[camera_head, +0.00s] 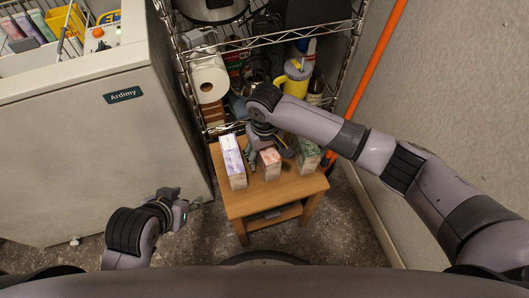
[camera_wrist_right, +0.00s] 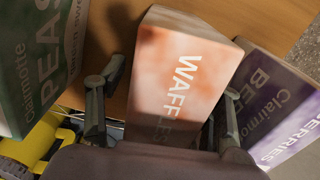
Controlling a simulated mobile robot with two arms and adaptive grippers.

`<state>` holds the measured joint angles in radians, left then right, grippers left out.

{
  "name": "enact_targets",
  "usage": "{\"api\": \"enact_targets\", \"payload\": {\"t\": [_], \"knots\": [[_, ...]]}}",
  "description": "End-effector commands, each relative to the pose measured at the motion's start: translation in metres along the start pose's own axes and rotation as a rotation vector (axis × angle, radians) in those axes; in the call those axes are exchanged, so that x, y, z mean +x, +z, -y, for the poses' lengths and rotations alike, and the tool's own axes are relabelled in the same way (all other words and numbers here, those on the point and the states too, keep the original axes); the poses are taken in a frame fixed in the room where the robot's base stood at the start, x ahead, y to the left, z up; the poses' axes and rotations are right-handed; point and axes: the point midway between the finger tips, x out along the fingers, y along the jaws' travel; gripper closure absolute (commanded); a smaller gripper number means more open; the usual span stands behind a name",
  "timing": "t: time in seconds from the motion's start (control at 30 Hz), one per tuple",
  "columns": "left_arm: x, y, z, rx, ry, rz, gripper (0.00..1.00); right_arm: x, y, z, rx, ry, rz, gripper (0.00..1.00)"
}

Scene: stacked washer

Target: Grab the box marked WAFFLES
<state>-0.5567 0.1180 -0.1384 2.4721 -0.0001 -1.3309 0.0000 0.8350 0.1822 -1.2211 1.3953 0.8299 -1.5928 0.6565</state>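The WAFFLES box (camera_head: 270,165), small and orange-pink, stands on the small wooden table between two other boxes. In the right wrist view the WAFFLES box (camera_wrist_right: 183,75) fills the middle, its lettering readable. My right gripper (camera_head: 268,147) is over the table at this box. In its wrist view the right gripper (camera_wrist_right: 173,80) has its fingers spread, one on each side of the box; a gap shows at the left finger, and contact at the right finger cannot be told. My left gripper (camera_head: 192,204) is low at left, away from the table; its finger opening is too small to tell.
A purple-and-white BERRIES box (camera_head: 233,162) and a green PEAS box (camera_head: 307,154) stand close on either side, also in the wrist view (camera_wrist_right: 275,105) (camera_wrist_right: 38,60). An orange pole (camera_head: 372,70) stands right.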

Motion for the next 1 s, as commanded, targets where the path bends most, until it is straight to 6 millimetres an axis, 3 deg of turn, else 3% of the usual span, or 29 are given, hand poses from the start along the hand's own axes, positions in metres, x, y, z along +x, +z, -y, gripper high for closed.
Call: {"api": "enact_targets", "payload": {"t": [0.9,1.0], "knots": [[-0.0002,-0.0001,0.0,0.0,0.0,0.0,0.6,-0.0003,0.0,-0.0001,0.0,0.0,0.0,1.0],[-0.0003,-0.0002,0.0,0.0,0.0,0.0,0.6,-0.001,-0.0004,0.0,0.0,0.0,-0.001,1.0]]}}
